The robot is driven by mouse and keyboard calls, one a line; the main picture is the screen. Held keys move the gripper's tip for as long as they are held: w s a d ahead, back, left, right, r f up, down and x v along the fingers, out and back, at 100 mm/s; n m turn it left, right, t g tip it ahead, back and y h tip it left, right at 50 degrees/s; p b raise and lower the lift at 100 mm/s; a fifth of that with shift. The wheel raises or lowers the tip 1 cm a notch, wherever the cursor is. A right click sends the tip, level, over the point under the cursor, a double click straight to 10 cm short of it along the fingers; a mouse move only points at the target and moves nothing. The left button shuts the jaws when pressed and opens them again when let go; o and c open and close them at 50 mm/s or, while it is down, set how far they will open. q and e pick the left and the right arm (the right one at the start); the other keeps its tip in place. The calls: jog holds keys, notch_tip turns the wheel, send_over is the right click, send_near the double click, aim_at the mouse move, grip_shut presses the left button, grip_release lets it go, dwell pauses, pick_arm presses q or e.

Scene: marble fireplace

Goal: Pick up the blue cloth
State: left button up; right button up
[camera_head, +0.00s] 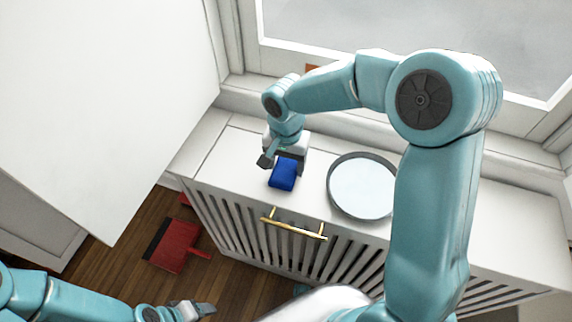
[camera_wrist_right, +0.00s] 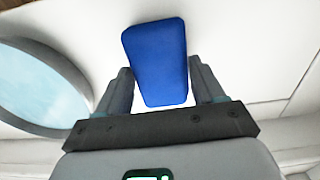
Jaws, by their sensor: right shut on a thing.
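The blue cloth (camera_head: 283,174) is a small folded block over the white cabinet top near its left end. My right gripper (camera_head: 283,160) is at its far edge, coming from above. In the right wrist view the cloth (camera_wrist_right: 157,62) sits between the two fingers of the right gripper (camera_wrist_right: 160,85), which is shut on it. Whether the cloth still touches the cabinet top cannot be told. My left gripper (camera_head: 200,309) is low at the bottom left, away from the cloth; its jaw opening is not clear.
A round tray or mirror with a grey rim (camera_head: 333,192) lies right of the cloth. The white slatted cabinet (camera_head: 225,165) has a brass handle (camera_head: 293,229). A window is behind. A red dustpan (camera_head: 175,246) lies on the wooden floor. A white panel (camera_head: 95,100) stands at left.

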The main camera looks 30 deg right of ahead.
aim_at(286, 166)
notch_tip(286, 166, up, 20)
jog(key=p, duration=0.3)
